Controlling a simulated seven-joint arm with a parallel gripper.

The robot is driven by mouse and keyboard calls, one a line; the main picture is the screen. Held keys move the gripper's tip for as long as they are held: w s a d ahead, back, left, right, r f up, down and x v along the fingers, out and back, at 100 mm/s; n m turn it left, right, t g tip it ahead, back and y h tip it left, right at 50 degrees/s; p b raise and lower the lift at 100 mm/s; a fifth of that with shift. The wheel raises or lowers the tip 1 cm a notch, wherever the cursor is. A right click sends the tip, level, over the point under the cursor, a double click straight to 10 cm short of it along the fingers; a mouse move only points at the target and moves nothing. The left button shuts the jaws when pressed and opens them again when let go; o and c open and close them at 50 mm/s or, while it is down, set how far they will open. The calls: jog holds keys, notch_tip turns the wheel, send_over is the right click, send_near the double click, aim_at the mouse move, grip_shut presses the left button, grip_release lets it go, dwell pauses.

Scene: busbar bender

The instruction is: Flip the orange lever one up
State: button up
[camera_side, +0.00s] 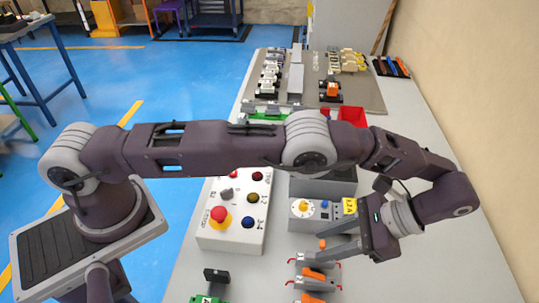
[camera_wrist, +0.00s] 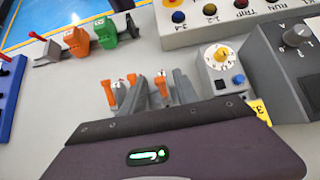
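Several orange levers stand in a row on grey mounts. In the side view, one orange lever (camera_side: 322,243) is by my fingertips, with another (camera_side: 313,272) nearer the camera and a third at the bottom edge. In the wrist view, I see a left lever (camera_wrist: 107,92), a middle lever (camera_wrist: 131,79) and a right lever (camera_wrist: 162,84). My gripper (camera_side: 326,250) points left, its two grey fingers apart. In the wrist view, my gripper (camera_wrist: 155,84) has the right lever between its fingers. Contact is unclear. The lower lever parts are hidden.
A button box (camera_side: 236,211) with a red emergency stop stands left of the levers. A timer box (camera_side: 309,210) with a yellow dial is close behind them. A dark grey knob box (camera_wrist: 289,62) is beside it. Orange (camera_wrist: 76,42) and green (camera_wrist: 105,33) blocks stand farther off.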

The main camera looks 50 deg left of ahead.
aim_at(306, 254)
jog(key=shift+a, duration=0.1)
jog(key=shift+s+a+r+t+h, duration=0.1)
jog(key=shift+s+a+t+h, duration=0.15)
jog(key=shift+t+h, duration=0.25)
jog(key=shift+s+a+t+h, duration=0.4)
jog(key=shift+t+h, duration=0.5)
jog(key=t+h, duration=0.1)
jog(key=s+a+f+t+h, duration=0.1)
jog(key=t+h, duration=0.1)
jog(key=shift+s+a+f, duration=0.15)
jog(key=shift+s+a, duration=0.05)
jog(key=shift+s, duration=0.05)
jog(key=shift+t+h, duration=0.5)
notch_tip(306, 254, up, 7)
jog(key=s+a+r+n+t+y, duration=0.1)
jog(key=s+a+r+n, duration=0.2)
jog(key=a+r, duration=0.5)
jog(key=s+a+r+n+t+y, duration=0.1)
jog(key=s+a+r+n+t, duration=0.1)
jog(key=a+r, duration=0.5)
jog(key=shift+s+a+r+n, duration=0.4)
jog(key=shift+a, duration=0.2)
